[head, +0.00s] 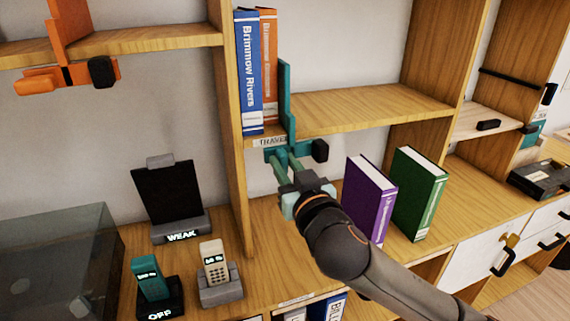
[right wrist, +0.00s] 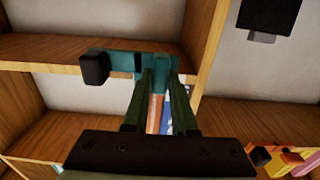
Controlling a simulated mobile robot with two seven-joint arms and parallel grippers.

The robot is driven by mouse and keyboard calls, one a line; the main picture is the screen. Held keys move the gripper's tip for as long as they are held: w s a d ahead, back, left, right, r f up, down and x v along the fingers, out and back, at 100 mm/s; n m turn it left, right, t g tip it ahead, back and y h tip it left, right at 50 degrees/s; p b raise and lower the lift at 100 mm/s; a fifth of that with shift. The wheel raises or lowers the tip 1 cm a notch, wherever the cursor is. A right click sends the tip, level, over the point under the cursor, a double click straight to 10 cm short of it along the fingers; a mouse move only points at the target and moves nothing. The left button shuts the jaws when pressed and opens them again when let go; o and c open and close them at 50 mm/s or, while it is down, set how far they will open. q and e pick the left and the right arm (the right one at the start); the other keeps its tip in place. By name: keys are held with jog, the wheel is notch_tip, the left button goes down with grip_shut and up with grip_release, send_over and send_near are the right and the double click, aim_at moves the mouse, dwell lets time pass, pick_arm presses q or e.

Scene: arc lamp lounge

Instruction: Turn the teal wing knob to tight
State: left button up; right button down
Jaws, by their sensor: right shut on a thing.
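The teal wing knob (head: 271,154) sits at the front edge of the middle shelf, below an upright teal bookend (head: 285,95). A black block (head: 320,151) is at the knob's right end. My right gripper (head: 284,163) reaches up to the knob from below and is shut on it, its fingers hiding part of it. In the right wrist view the knob (right wrist: 125,63) lies crosswise at the fingertips (right wrist: 160,80), with the black block (right wrist: 95,68) at its left end. My left gripper is not in view.
Blue (head: 249,75) and orange (head: 269,65) books stand left of the bookend. Purple (head: 367,200) and green (head: 418,192) books stand near my right arm. An orange clamp (head: 38,80) is on the left shelf. Phones (head: 214,262) and a dark tablet (head: 168,192) stand on the lower counter.

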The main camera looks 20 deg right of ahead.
dwell(0.5)
jog(key=shift+n+p, duration=0.45)
jog(key=shift+n, duration=0.05)
jog(key=shift+r+n+p, duration=0.15)
jog(key=shift+n+p, duration=0.8)
jog(key=shift+n, duration=0.15)
jog(key=n+p, duration=0.4)
jog(key=n, duration=0.1)
jog(key=shift+a, duration=0.15)
jog(key=shift+a+f+n+p, duration=0.15)
jog(key=shift+n+p, duration=1)
jog(key=shift+n, duration=1.25)
jog(key=shift+d+f+n+p, duration=0.1)
jog(key=shift+f+n+p, duration=0.15)
jog(key=shift+n+p, duration=1.5)
jog(key=shift+n+b, duration=0.6)
jog(key=shift+n, duration=0.25)
